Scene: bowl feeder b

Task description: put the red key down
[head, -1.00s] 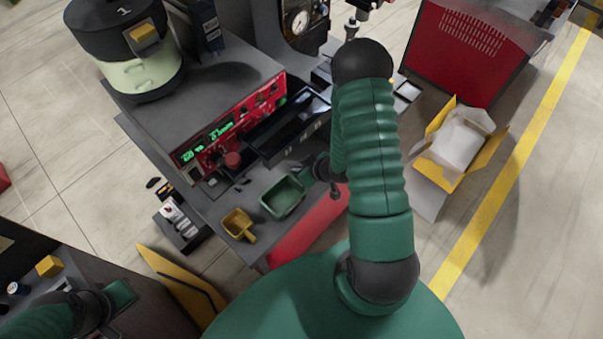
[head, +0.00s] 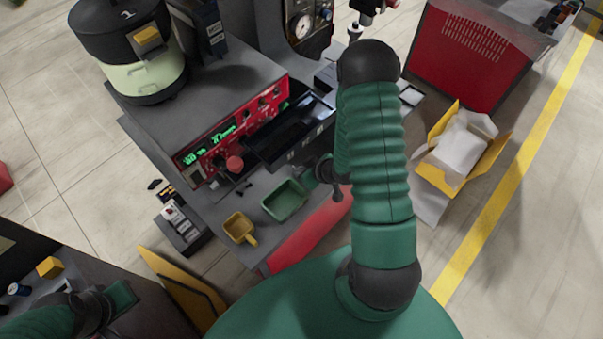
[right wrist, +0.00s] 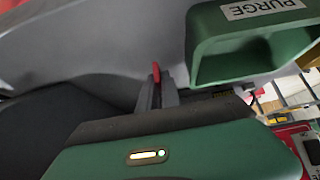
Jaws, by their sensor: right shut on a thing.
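The red key (right wrist: 156,73) shows as a small red piece at the fingertips of my right gripper (right wrist: 156,88) in the right wrist view. The dark fingers are shut on it, over a grey surface. I cannot tell whether the key touches that surface. In the head view my right gripper (head: 321,169) is mostly hidden behind my own arm, beside the green bin, and the key cannot be made out. My left gripper (head: 118,298) is at the lower left of the head view; its fingers are not clear.
A green bin (head: 270,208) labelled PURGE also shows close to the right gripper in the right wrist view (right wrist: 230,50). A yellow scoop-like tray (head: 240,228) lies left of it. A black tray (head: 262,152) is before the red control panel (head: 222,139). Grey bench shows between them.

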